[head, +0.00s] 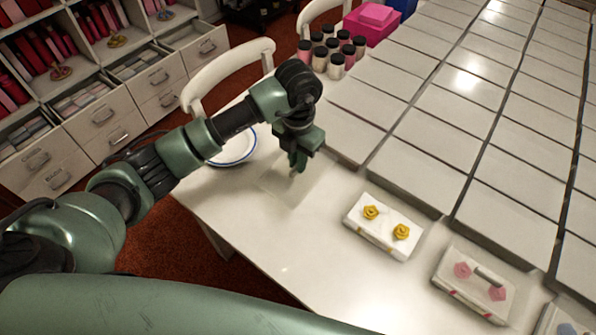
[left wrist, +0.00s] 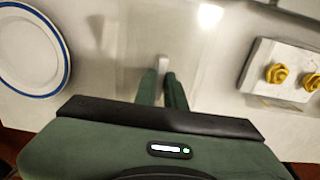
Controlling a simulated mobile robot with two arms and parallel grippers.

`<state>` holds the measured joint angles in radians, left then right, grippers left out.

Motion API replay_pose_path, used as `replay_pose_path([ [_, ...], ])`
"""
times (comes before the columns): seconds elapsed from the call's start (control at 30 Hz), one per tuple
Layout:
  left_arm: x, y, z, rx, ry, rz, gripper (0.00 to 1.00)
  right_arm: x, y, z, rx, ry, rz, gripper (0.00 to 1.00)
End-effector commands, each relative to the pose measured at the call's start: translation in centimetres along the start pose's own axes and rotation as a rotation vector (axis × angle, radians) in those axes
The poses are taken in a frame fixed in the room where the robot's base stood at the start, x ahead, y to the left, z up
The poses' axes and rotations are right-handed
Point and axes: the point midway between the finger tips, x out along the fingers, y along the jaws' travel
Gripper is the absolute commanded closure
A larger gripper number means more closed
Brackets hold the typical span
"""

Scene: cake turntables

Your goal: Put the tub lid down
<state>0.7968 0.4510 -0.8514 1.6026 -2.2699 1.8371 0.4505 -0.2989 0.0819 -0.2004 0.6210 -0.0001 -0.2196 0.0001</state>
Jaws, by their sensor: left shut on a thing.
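The tub lid (head: 290,187) is a clear, nearly invisible flat sheet in the head view, over the white table near its left edge. Its clear surface also shows in the left wrist view (left wrist: 190,55), with a small pale knob (left wrist: 162,62) between my fingertips. My left gripper (head: 298,165) points down and is shut on the tub lid. Whether the lid touches the table or hangs just above it, I cannot tell. My right gripper is not in view.
A blue-rimmed plate (head: 238,150) is left of the lid. A white box with yellow flowers (head: 375,240) is to its right, and one with pink flowers (head: 468,293) beyond. Flat white boxes (head: 410,128) fill the right. Jars (head: 336,68) stand behind.

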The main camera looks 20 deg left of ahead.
Motion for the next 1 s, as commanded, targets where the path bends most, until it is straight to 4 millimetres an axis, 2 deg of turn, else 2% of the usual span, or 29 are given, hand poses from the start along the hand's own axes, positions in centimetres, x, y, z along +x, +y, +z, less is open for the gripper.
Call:
replay_pose_path([
  [0.27,2.2,-0.1,0.0,0.001,0.001,-0.002,1.00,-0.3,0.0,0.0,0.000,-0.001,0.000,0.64],
  [0.47,5.2,-0.1,0.0,0.001,0.001,-0.001,1.00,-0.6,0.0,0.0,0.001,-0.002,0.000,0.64],
  [0.83,5.8,0.0,0.1,0.002,-0.001,0.000,1.00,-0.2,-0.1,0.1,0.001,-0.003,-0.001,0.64],
  [0.9,5.7,0.0,0.1,0.002,-0.001,0.000,0.75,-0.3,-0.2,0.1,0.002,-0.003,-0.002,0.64],
  [0.93,5.7,0.0,0.1,0.002,-0.001,0.000,0.68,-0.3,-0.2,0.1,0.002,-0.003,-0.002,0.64],
  [1.0,5.6,0.0,0.1,0.002,-0.001,0.000,0.68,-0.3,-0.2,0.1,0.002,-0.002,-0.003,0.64],
])
